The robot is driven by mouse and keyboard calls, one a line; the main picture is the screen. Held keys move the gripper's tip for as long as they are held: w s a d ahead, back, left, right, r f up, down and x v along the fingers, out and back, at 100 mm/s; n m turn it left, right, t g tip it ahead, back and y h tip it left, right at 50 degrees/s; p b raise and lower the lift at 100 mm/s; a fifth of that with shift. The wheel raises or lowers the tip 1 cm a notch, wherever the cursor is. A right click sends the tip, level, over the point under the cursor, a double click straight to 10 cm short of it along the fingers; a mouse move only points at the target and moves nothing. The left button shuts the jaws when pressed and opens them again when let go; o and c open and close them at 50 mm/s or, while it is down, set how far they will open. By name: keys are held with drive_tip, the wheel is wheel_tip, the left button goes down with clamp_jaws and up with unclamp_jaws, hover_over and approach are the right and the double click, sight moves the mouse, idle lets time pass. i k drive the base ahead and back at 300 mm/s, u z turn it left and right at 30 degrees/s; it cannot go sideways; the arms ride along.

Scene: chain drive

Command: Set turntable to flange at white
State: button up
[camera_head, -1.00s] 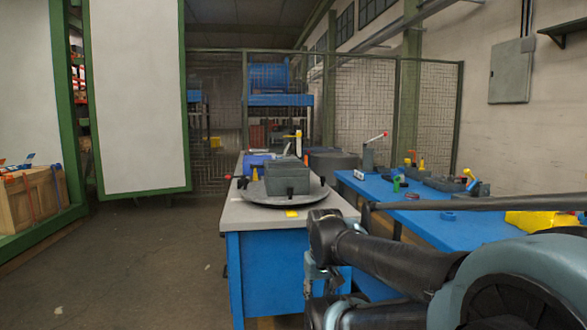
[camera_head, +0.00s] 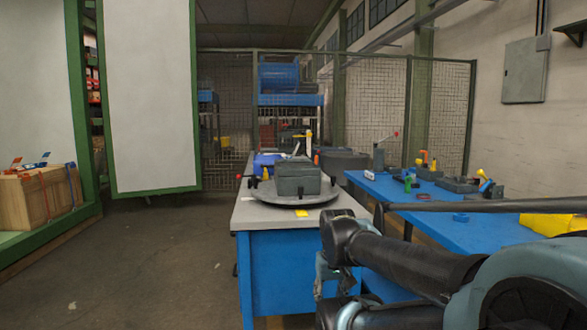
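The turntable (camera_head: 327,193) is a round grey disc on the near end of a grey-topped table (camera_head: 260,219) with blue sides. A dark grey box-shaped block (camera_head: 298,181) stands on it, with small dark knobs around it. A yellow marker (camera_head: 302,213) lies on the table top at the disc's front edge. A small white mark (camera_head: 247,199) shows on the table top left of the disc. I cannot make out which part is the flange. My arm fills the lower right, in front of and right of the table; my gripper's fingertips do not show.
A blue workbench (camera_head: 435,222) with several small tools and fixtures stands right of the turntable table. A yellow object (camera_head: 553,225) lies on its near right end. A wooden crate (camera_head: 40,195) is on the left. Mesh fencing (camera_head: 225,120) closes the back.

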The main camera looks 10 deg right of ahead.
sight(296, 181)
drive_tip(key=z, duration=2.15)
drive_tip(key=k, duration=0.95)
drive_tip(key=u, duration=1.6)
drive_tip(key=i, duration=0.85)
